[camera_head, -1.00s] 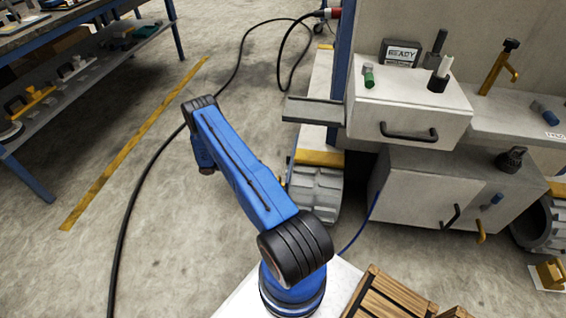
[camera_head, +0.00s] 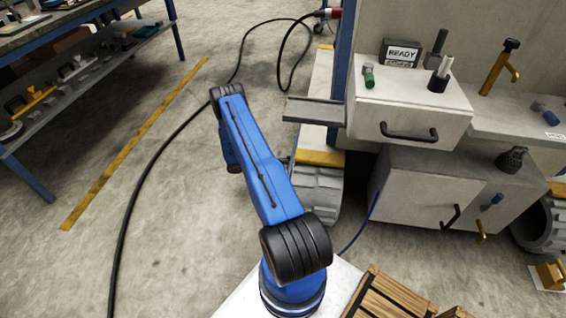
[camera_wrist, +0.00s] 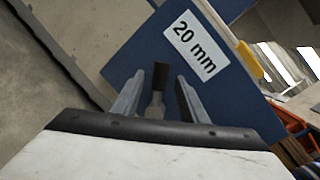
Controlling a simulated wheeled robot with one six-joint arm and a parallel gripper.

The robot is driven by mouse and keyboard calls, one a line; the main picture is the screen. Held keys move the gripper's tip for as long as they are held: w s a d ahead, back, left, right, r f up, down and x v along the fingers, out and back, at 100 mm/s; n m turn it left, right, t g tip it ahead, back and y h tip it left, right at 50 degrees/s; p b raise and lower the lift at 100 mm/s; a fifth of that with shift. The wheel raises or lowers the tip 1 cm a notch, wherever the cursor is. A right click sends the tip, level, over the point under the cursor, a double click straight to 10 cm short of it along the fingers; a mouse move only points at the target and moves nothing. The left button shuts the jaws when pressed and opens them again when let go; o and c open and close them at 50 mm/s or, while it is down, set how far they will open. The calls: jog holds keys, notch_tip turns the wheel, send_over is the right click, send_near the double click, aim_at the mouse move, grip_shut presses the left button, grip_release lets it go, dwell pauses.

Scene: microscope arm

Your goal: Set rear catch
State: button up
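My gripper (camera_wrist: 160,77) shows in the wrist view with its two grey fingers spread apart. A small upright lever (camera_wrist: 160,78) with a dark tip and a grey stem appears between the fingers; I cannot tell whether it is the rear catch, or how far it is from the fingers. Behind it is a dark blue panel (camera_wrist: 125,70) with a white "20 mm" label (camera_wrist: 194,45). In the head view my gripper is hidden by my blue arm, which stands left of the grey machine. No catch can be clearly identified in the head view.
The machine's upper grey box (camera_head: 410,108) and its grey ledge (camera_head: 313,110) lie right of my arm. A wooden crate (camera_head: 392,300) is near the front. A black cable (camera_head: 150,180) runs over the open floor. A workbench (camera_head: 60,30) stands at far left.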

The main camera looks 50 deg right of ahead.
jog(key=shift+s+d, duration=0.1)
grip_shut()
jog(key=shift+d, duration=0.1)
jog(key=shift+w+d+f+n+t+y, duration=0.2)
jog(key=shift+d+f+n+y, duration=0.4)
jog(key=shift+n, duration=0.85)
jog(key=shift+w+d+f+n+t+y, duration=0.1)
jog(key=shift+w+f+n+y, duration=0.15)
jog(key=shift+f+n, duration=0.95)
jog(key=shift+w+d+f+n+t+y, duration=0.1)
jog(key=shift+w+d+f+n+y, duration=0.2)
jog(key=shift+n, duration=1.45)
jog(key=shift+s+f, duration=0.1)
jog(key=shift+f, duration=0.05)
grip_release()
